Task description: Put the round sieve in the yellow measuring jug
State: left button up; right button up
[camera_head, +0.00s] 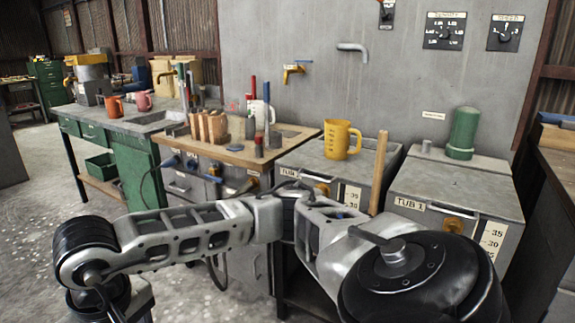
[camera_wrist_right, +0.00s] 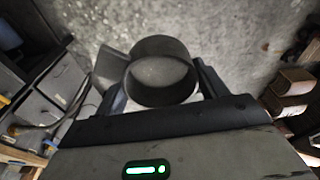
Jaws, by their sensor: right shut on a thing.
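The yellow measuring jug (camera_head: 338,140) stands upright on the grey lid of a tub, right of the wooden-topped bench, with its handle to the right. The round sieve (camera_wrist_right: 160,78), a dark ring with a pale grey middle, shows in the right wrist view. My right gripper (camera_wrist_right: 160,92) is shut on it, with dark fingers on both sides, and floor shows behind it. In the head view a silver and black arm of mine crosses the foreground; no gripper or sieve can be made out there. My left gripper is not in view.
A wooden handle (camera_head: 379,172) stands upright in front of the jug's tub. A green cylinder (camera_head: 463,133) stands on the right tub (camera_head: 455,188). A tap (camera_head: 293,72) sticks out above.

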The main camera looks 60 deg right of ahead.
aim_at(344, 142)
jog(key=z, duration=0.4)
jog(key=i, duration=1.55)
jog(key=z, duration=1)
